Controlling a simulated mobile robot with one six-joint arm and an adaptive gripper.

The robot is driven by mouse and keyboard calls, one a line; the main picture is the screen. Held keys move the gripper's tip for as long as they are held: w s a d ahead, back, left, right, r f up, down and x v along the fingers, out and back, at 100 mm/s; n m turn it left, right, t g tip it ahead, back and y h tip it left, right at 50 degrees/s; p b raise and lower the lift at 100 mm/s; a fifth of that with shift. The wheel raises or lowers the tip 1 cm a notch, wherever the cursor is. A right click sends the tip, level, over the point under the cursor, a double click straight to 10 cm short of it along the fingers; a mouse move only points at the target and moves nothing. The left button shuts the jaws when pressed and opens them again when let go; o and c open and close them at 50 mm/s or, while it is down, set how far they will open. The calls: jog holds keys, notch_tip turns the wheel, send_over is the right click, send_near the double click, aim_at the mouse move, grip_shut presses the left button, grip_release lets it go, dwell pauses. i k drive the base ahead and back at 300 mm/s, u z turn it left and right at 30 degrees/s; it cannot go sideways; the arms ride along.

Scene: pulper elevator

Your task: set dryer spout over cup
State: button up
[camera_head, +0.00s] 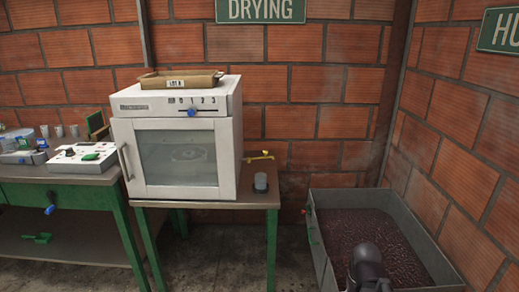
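The dryer (178,148) is a white box with a glass door, standing on a small table with green legs. A yellow spout (260,156) sticks out low on its right side, with its tip to the right. A small grey cup (261,183) stands upright on the tabletop in front of the spout. The spout does not appear to be directly above the cup. A dark part of my arm shows at the bottom edge, right of the table and well apart from spout and cup. My gripper's fingers do not show.
An open grey bin (424,240) of dark beans stands on the floor to the right. A tray (181,80) labelled LOT lies on the dryer. A green-legged workbench (60,185) with devices stands left. Brick walls close off the back and right.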

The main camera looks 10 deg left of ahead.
aim_at(248, 158)
jog(key=u, duration=0.15)
jog(key=i, duration=1.05)
jog(key=z, duration=0.3)
